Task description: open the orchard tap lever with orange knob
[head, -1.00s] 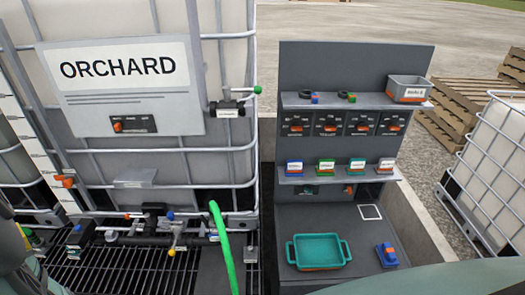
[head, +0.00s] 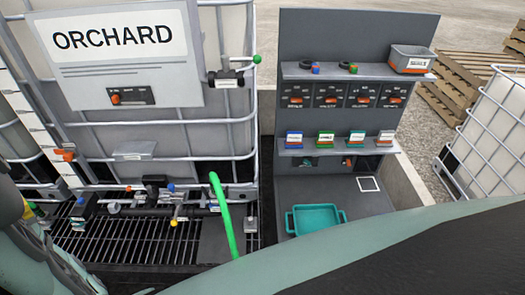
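The ORCHARD tote (head: 205,140) is a pale tank in a metal cage at left, with a white sign (head: 113,40). A dark manifold (head: 154,188) runs along its foot above a black grate. Small coloured knobs stand on it: a blue knob (head: 171,187), a yellow knob (head: 174,223) and a small orange spot (head: 129,188) at its left, too small to tell if it is the lever's knob. A lever with a green knob (head: 257,59) sticks out at the cage's right side. My gripper is not in view; only pale green links of my arm show along the bottom.
A green hose (head: 222,205) rises beside the manifold. A grey shelf unit (head: 355,30) with labelled boxes and a teal tray (head: 315,219) stands at right. An orange marker (head: 65,155) sits on the tote's gauge. The black grate (head: 140,243) lies in front.

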